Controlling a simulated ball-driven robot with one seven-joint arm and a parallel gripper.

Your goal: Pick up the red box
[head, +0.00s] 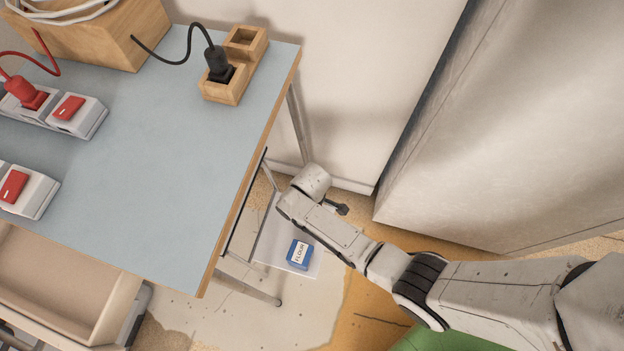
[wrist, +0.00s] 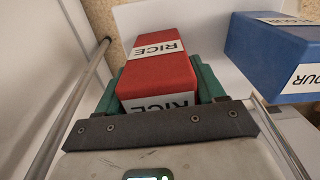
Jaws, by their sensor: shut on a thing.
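The red box (wrist: 158,72), labelled RICE, sits between the green fingers of my gripper (wrist: 158,88) in the wrist view. The gripper is shut on it, with one finger against each side. In the head view my arm reaches down beside the table, and its wrist hides the red box and the fingers. I cannot tell whether the box is lifted or rests on the white surface behind it.
A blue FLOUR box (head: 299,254) stands on a white low shelf (head: 272,247) under the blue-topped table (head: 170,150); it shows close at right in the wrist view (wrist: 275,55). A metal leg (wrist: 75,105) runs close at left. A large pale cabinet (head: 510,130) stands right.

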